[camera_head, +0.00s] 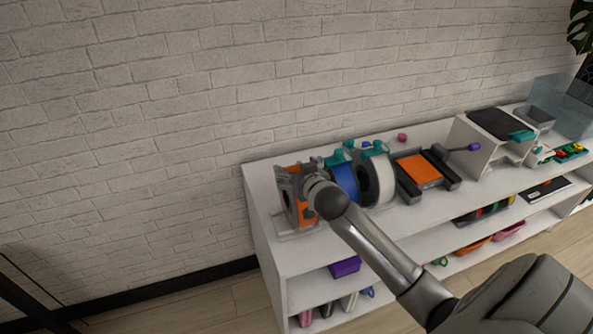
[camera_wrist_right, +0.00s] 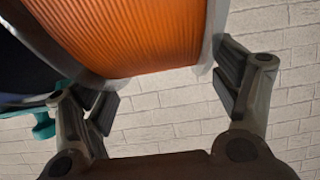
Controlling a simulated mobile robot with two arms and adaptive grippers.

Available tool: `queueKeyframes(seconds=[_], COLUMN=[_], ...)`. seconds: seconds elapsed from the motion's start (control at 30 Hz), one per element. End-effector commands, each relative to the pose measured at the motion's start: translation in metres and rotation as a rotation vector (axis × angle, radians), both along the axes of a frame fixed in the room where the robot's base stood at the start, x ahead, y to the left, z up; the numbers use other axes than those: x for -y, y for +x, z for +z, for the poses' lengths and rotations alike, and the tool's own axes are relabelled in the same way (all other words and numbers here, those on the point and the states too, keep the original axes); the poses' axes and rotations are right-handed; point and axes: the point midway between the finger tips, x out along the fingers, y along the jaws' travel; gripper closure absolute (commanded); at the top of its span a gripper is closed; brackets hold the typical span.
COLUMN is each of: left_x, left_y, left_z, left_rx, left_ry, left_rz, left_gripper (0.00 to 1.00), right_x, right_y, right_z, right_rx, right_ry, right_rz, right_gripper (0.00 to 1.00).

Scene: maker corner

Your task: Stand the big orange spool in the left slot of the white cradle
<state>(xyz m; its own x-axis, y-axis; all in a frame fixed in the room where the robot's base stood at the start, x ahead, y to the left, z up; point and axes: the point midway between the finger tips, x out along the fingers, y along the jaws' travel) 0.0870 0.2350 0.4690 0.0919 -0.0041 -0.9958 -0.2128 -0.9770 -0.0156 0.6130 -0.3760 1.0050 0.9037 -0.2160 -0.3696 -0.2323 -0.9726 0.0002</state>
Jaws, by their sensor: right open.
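The big orange spool (camera_head: 305,211) stands upright at the left end of the shelf top, at the left of the row of spools. The pale base of the white cradle (camera_head: 298,233) shows below it; my arm hides part of the slot area. My right gripper (camera_head: 305,176) is at the top of the spool. In the right wrist view the orange spool (camera_wrist_right: 130,35) fills the top, with the open fingers of my right gripper (camera_wrist_right: 165,98) near its two flanges. Whether the fingers touch it I cannot tell. My left gripper is out of view.
A blue spool (camera_head: 345,183) and a white spool (camera_head: 382,181) stand just right of the orange one, with teal parts on top. Farther right are a dark machine with an orange bed (camera_head: 418,170) and a white box-shaped machine (camera_head: 480,150). A brick wall (camera_head: 200,90) stands behind.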

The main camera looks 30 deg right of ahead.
Motion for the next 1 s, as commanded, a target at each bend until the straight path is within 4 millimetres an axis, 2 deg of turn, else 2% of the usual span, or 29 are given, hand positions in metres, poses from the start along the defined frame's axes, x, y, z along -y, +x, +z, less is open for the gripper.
queueKeyframes(seconds=[0.13,0.37,0.8,1.0], left_x=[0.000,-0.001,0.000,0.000], left_y=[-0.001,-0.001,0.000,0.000], left_z=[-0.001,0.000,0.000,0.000], left_rx=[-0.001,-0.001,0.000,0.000], left_ry=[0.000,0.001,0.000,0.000], left_rz=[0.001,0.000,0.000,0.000], left_gripper=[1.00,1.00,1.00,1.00], right_x=[0.000,-0.004,-0.021,-0.025], right_y=[-0.002,-0.014,-0.085,-0.104], right_z=[-0.007,0.000,0.033,0.041], right_rx=[-0.015,-0.010,-0.004,-0.003], right_ry=[0.003,0.002,0.002,0.002], right_rz=[-0.001,0.000,0.001,0.001], right_gripper=[0.17,0.17,0.17,0.17])
